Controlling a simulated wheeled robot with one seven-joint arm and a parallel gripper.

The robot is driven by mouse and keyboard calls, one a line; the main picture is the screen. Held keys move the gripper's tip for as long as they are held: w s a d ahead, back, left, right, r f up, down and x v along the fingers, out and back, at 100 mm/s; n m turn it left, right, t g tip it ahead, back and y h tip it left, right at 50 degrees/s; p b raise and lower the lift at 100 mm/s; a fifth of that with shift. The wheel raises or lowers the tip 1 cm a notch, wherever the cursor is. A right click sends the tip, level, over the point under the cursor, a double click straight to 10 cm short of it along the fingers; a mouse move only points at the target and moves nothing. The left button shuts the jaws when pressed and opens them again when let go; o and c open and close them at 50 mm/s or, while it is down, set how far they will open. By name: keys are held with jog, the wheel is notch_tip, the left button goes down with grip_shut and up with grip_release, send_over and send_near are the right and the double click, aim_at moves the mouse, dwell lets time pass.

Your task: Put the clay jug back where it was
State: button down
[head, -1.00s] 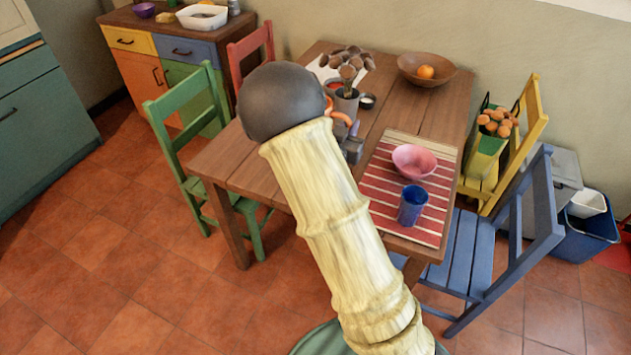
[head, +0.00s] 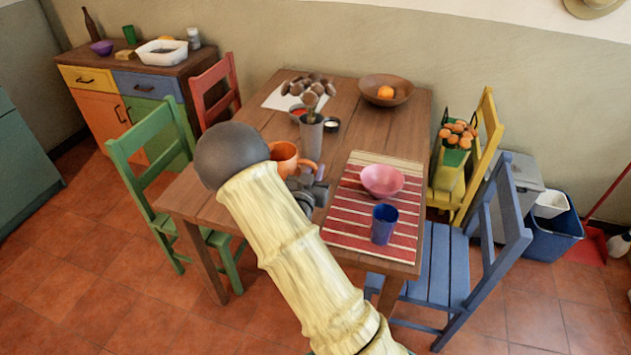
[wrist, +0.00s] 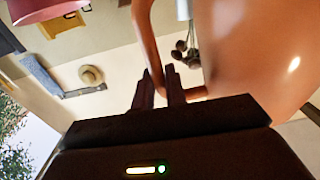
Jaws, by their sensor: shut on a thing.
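The orange clay jug (head: 283,157) shows past my arm at the near left part of the wooden table (head: 240,150), partly hidden by my arm's dark round joint. Its handle (head: 307,166) points right, towards my gripper (head: 312,187). In the wrist view the jug (wrist: 255,60) fills the upper right, and its handle (wrist: 144,35) runs down to my gripper's fingers (wrist: 160,88). My gripper is shut on the handle. The jug's base is hidden, so I cannot tell whether it touches the tabletop.
A pink bowl (head: 381,180) and blue cup (head: 384,224) are on the striped mat (head: 350,235). A wooden bowl (head: 400,93) is behind. Chairs surround the table; the sideboard (head: 150,68) is back left.

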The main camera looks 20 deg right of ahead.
jog(key=shift+f, duration=1.8)
jog(key=c, duration=1.4)
grip_release()
jog(key=shift+f, duration=0.1)
jog(key=shift+c, duration=0.2)
jog(key=b+v, duration=0.1)
jog(key=v, duration=1.1)
jog(key=shift+b, duration=0.4)
